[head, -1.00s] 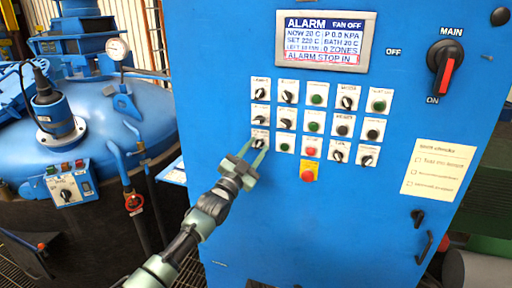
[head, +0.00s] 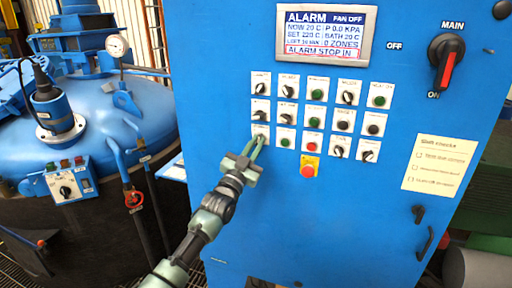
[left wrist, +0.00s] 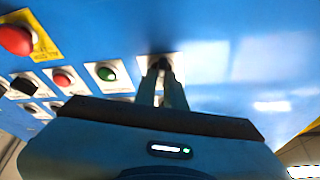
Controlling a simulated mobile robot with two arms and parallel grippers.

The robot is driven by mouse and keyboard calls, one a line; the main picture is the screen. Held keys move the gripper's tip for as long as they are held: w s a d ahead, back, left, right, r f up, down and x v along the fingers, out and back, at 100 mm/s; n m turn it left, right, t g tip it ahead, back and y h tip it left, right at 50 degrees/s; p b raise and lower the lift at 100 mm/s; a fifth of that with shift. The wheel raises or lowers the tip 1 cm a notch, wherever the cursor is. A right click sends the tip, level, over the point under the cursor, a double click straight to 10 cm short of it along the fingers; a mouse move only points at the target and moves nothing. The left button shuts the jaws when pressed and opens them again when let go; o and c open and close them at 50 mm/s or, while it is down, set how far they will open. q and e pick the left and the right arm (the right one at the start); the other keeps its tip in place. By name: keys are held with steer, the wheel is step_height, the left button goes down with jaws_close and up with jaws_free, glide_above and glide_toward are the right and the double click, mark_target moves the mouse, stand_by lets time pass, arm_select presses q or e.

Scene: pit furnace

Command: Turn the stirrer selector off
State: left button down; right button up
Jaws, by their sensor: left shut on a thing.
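The blue control panel carries a grid of selector knobs and push buttons on white plates. My left gripper (head: 255,146) is at the plate in the lower left corner of the grid. In the left wrist view its fingers (left wrist: 163,78) are closed on a small black selector knob (left wrist: 160,63) on a white plate (left wrist: 180,68). The fingers hide most of this knob, so I cannot tell which way it points. The plate's label is too small or covered to read. My right gripper is not in view.
A green button (head: 285,142) is just right of the gripped knob, then a red button (head: 311,147). A red emergency stop (head: 308,170) sits below. The alarm display (head: 325,32) and main switch (head: 446,62) are above. A blue vessel (head: 80,130) stands left.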

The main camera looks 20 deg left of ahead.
arm_select(q)
steer(key=n+y, duration=0.1)
steer(key=n, duration=0.1)
steer(key=shift+d+f+n, duration=0.1)
steer(key=shift+n, duration=0.3)
steer(key=n+y, duration=0.2)
steer(key=n, duration=0.2)
steer(key=shift+t+y, duration=0.3)
steer(key=shift+y, duration=0.1)
steer(key=shift+d+n+g+y+p, duration=0.2)
steer(key=shift+n+y, duration=0.45)
steer(key=shift+n, duration=0.6)
steer(key=shift+a+n+g+y+p, duration=0.2)
steer(key=shift+n+y, duration=0.4)
steer(key=shift+n, duration=0.7)
steer(key=shift+d+n+g+y+p, duration=0.1)
steer(key=shift+n+y+p, duration=0.2)
steer(key=shift+n+y, duration=0.65)
steer(key=shift+n+h, duration=0.3)
steer(key=shift+n, duration=0.1)
steer(key=c, duration=1.5)
jaws_free()
